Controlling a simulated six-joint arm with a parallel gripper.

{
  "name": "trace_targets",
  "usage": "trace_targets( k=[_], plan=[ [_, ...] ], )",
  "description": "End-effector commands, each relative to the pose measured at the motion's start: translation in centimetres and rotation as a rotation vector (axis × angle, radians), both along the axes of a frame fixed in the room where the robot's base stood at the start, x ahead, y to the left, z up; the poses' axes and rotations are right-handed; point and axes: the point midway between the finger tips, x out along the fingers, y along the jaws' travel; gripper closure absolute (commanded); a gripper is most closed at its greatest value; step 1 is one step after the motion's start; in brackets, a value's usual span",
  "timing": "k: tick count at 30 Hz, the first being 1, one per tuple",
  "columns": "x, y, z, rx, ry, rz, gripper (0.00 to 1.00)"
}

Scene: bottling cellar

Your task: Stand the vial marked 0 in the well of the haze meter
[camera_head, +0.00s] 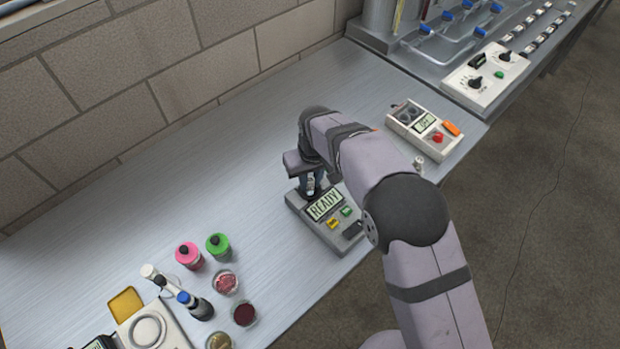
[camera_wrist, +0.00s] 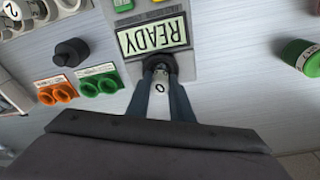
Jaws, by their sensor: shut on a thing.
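The haze meter (camera_head: 318,226) is a grey box with a lit READY display, under my arm at mid-bench; its display also shows in the wrist view (camera_wrist: 152,36). My gripper (camera_head: 311,186) is over the meter's far end, pointing down. In the wrist view, its two fingers (camera_wrist: 161,88) are shut on the vial marked 0 (camera_wrist: 160,87), whose pale top faces the camera. The vial lines up with the dark round well (camera_wrist: 157,63) just below the display. Its lower end is hidden, so I cannot tell how deep it sits.
A white instrument (camera_head: 424,130) with red and orange buttons stands beyond the meter, with a small vial (camera_head: 418,162) beside it. The bench between meter and wall is clear.

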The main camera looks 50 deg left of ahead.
Motion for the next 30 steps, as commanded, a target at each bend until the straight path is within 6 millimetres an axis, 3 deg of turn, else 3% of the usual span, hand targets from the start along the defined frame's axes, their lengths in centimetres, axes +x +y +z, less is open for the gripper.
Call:
trace_targets(
  k=[14,30],
  plan=[
    [0.0,0.0,-0.1,0.000,0.000,0.000,1.00],
    [0.0,0.0,-1.5,0.000,0.000,0.000,1.00]
  ],
)
